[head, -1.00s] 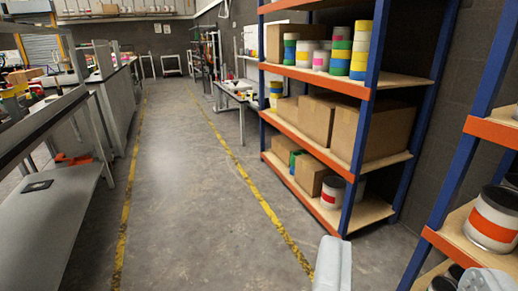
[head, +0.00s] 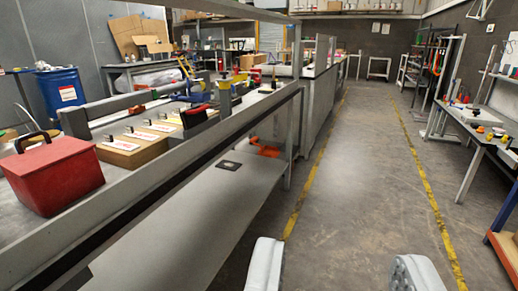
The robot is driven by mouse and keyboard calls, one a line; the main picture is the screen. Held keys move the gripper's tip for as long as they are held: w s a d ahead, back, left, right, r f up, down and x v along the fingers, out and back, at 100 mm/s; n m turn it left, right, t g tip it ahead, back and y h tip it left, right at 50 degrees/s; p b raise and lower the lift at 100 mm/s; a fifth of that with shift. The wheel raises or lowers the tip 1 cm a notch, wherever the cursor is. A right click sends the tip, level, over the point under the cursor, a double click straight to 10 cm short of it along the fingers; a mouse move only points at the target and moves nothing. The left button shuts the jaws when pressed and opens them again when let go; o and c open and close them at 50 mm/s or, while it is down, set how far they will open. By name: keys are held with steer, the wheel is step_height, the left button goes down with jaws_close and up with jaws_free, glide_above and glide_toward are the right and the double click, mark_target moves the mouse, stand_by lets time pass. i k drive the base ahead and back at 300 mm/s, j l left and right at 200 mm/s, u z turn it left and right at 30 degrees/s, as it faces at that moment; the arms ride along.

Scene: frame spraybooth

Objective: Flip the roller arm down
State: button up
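My gripper (head: 338,266) shows at the bottom of the head view as two pale grey fingers set wide apart. It is open, with only bare floor visible between the fingers. It is over the aisle, to the right of the long grey bench (head: 200,235). I cannot pick out the roller arm with certainty. A grey horizontal bar (head: 128,100) lies above the bench top at left, but I cannot tell whether it is part of a roller.
The aisle floor (head: 355,190) is clear between yellow lines. A red toolbox (head: 52,172) and a wooden box with switches (head: 140,148) are on the bench at left. A blue drum (head: 62,92) stands behind. A work table (head: 478,135) is at right.

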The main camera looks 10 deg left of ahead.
mark_target(185, 68)
steer(key=i+l+u, duration=0.2)
steer(key=i+u, duration=0.15)
steer(key=i+l+u, duration=0.7)
steer(key=i, duration=0.05)
